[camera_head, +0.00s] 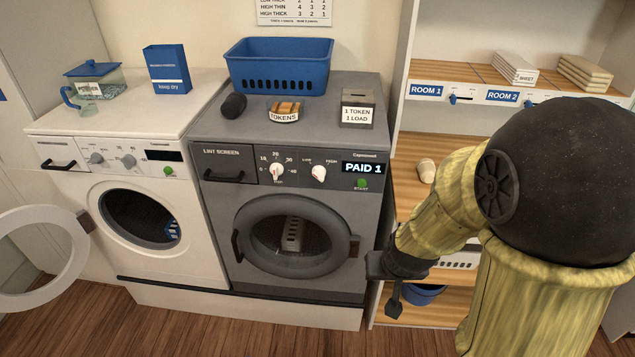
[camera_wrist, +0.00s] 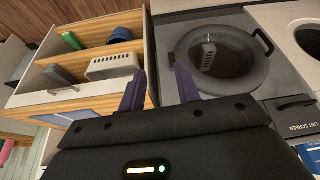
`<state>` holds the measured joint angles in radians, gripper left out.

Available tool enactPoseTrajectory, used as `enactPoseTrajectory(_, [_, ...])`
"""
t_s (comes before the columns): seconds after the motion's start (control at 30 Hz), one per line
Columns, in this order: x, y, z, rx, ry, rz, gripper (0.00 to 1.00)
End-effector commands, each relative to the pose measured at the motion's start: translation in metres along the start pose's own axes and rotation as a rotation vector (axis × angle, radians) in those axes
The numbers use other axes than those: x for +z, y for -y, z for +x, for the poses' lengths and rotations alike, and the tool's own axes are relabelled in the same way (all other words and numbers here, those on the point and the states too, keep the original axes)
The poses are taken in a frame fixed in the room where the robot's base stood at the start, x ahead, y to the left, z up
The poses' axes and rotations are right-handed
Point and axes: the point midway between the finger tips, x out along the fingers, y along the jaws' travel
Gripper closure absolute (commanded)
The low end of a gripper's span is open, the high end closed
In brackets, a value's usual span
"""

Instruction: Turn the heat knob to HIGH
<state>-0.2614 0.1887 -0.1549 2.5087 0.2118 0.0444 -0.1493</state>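The grey dryer (camera_head: 212,240) stands in the middle of the head view, its round door closed. The heat knob (camera_head: 319,173) is the right one of two white knobs on its front panel. Small labels, seemingly LOW and HIGH, sit above it; which one it points to is too small to tell. The left white knob (camera_head: 277,170) has a number dial. A display (camera_head: 363,168) reads PAID 1 above a green start button (camera_head: 362,184). My gripper (camera_wrist: 160,85) is open and empty, fingers apart. In the head view it hangs right of the dryer, below the panel, touching no knob.
A white washer (camera_head: 160,195) with its door swung open stands at left. A blue basket (camera_head: 280,66), a token tray (camera_head: 284,112) and a token box (camera_head: 358,108) stand on the dryer. Shelves (camera_head: 440,121) rise at right, close to my arm. Space before the dryer is free.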

Motion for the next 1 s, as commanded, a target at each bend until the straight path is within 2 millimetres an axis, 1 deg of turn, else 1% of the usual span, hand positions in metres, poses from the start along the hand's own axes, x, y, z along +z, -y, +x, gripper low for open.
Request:
enactPoseTrajectory(0.03, [-0.008, 0.009, 0.016, 0.007, -0.03, -0.019, 0.67])
enactPoseTrajectory(0.2, [-0.042, 0.035, 0.056, 0.071, -0.188, -0.09, 0.67])
enactPoseTrajectory(0.3, [-0.059, 0.049, 0.074, 0.131, -0.292, -0.151, 0.67])
enactPoseTrajectory(0.4, [-0.075, 0.064, 0.086, 0.201, -0.408, -0.226, 0.67])
enactPoseTrajectory(0.47, [-0.085, 0.074, 0.091, 0.248, -0.486, -0.277, 0.67])
enactPoseTrajectory(0.53, [-0.095, 0.088, 0.092, 0.302, -0.581, -0.344, 0.67])
enactPoseTrajectory(0.63, [-0.108, 0.111, 0.088, 0.383, -0.731, -0.446, 0.67])
enactPoseTrajectory(0.7, [-0.115, 0.128, 0.081, 0.436, -0.838, -0.515, 0.67])
enactPoseTrajectory(0.8, [-0.121, 0.15, 0.068, 0.492, -0.967, -0.592, 0.67])
enactPoseTrajectory(0.9, [-0.123, 0.164, 0.059, 0.523, -1.045, -0.635, 0.67])
enactPoseTrajectory(1.0, [-0.124, 0.168, 0.055, 0.535, -1.072, -0.647, 0.67])
